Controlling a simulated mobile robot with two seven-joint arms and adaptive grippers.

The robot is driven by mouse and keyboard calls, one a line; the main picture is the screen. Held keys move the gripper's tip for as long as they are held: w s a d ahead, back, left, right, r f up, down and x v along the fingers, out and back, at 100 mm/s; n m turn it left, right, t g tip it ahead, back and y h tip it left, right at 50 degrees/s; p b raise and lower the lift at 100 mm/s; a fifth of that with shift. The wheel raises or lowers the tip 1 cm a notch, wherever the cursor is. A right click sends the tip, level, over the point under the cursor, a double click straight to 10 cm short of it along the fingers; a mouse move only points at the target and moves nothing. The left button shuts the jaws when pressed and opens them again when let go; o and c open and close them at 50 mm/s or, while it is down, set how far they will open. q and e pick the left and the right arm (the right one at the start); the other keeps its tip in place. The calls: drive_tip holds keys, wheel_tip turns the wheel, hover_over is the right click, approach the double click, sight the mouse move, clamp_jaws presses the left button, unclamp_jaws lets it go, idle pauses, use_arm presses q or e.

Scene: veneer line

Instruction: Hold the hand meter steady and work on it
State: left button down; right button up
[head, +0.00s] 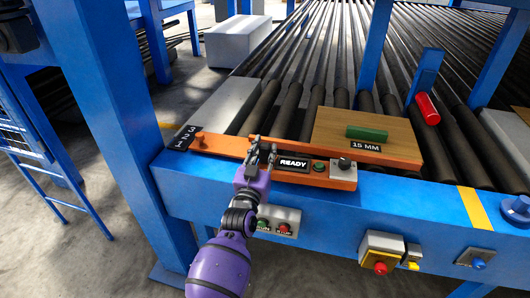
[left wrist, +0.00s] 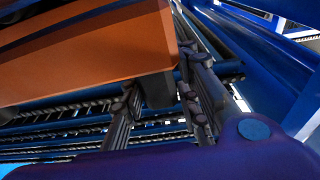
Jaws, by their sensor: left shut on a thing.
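The hand meter (head: 318,178) is an orange bar with a dark READY display, a small green button and a dark round knob at its right end. It lies along the front edge of the blue roller line. My left gripper (head: 262,153) is at its left end, shut on it. In the left wrist view the meter's orange body (left wrist: 90,58) fills the upper left, and a dark part of it sits between the two fingers (left wrist: 165,105). The exact contact is partly hidden. My right gripper is not in view.
A wooden board (head: 345,122) marked 15 MM bears a green bar (head: 367,133). A red cylinder (head: 427,109) is behind it at right. RUN and STOP buttons (head: 278,222) and a yellow box with a red button (head: 382,252) are on the blue front beam. A blue post (head: 105,85) stands at left.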

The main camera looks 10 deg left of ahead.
use_arm(q)
drive_tip(key=shift+w+a+f+b, duration=0.15)
drive_tip(key=shift+w+f+b, duration=0.35)
drive_tip(key=shift+w+f, duration=0.15)
drive_tip(key=shift+w+a+f+b, duration=0.1)
drive_tip(key=shift+w+f+b, duration=0.35)
drive_tip(key=shift+w, duration=0.2)
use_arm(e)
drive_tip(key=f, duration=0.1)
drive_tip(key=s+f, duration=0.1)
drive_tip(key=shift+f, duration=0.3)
use_arm(q)
drive_tip(key=shift+f, duration=0.3)
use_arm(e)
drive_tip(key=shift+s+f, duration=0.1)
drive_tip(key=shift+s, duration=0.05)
use_arm(q)
drive_tip(key=shift+f, duration=0.15)
